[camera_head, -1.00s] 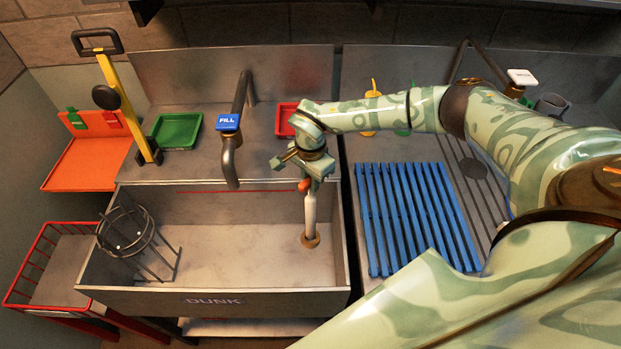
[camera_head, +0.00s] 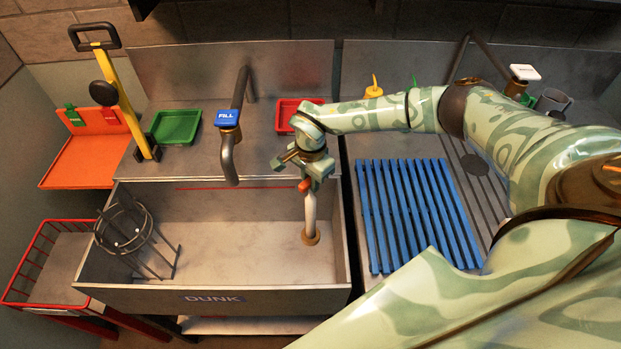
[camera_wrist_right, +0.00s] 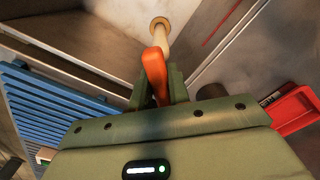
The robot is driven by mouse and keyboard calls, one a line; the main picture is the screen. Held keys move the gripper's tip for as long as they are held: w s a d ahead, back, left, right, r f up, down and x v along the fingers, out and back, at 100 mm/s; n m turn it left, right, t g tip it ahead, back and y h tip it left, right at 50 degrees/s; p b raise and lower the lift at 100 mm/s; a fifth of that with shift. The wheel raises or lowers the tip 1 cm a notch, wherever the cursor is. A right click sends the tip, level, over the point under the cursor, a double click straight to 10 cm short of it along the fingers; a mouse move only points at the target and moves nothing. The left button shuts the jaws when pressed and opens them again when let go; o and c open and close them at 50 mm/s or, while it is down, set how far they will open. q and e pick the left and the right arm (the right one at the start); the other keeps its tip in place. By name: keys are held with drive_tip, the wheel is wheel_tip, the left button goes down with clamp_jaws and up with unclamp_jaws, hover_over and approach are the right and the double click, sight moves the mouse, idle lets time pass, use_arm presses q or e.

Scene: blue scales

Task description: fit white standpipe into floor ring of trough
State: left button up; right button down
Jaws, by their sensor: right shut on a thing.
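The white standpipe (camera_head: 310,212) with an orange top stands upright at the right end of the steel trough (camera_head: 211,300). Its lower end meets the brass floor ring (camera_head: 310,237); I cannot tell how deep it sits in it. My right gripper (camera_head: 305,180) is above the trough, shut on the orange top of the standpipe. In the right wrist view the fingers (camera_wrist_right: 158,90) close around the orange top (camera_wrist_right: 155,70), and the pale pipe (camera_wrist_right: 160,40) runs down to the ring (camera_wrist_right: 160,23). My left gripper is out of view.
A wire basket stand (camera_head: 130,240) is in the trough's left end. The FILL tap (camera_head: 228,118) hangs over the back edge. A blue slatted rack (camera_head: 412,215) lies to the right. Green (camera_head: 175,127) and red (camera_head: 290,112) trays sit behind. The trough's middle is clear.

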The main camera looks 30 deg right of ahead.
drive_tip(key=shift+f+b, duration=0.45)
drive_tip(key=shift+f, duration=0.4)
drive_tip(key=c, duration=1.3)
unclamp_jaws()
drive_tip(key=shift+o, duration=0.2)
drive_tip(key=shift+r, duration=0.1)
wheel_tip(320, 180, up, 16)
drive_tip(key=p, duration=0.2)
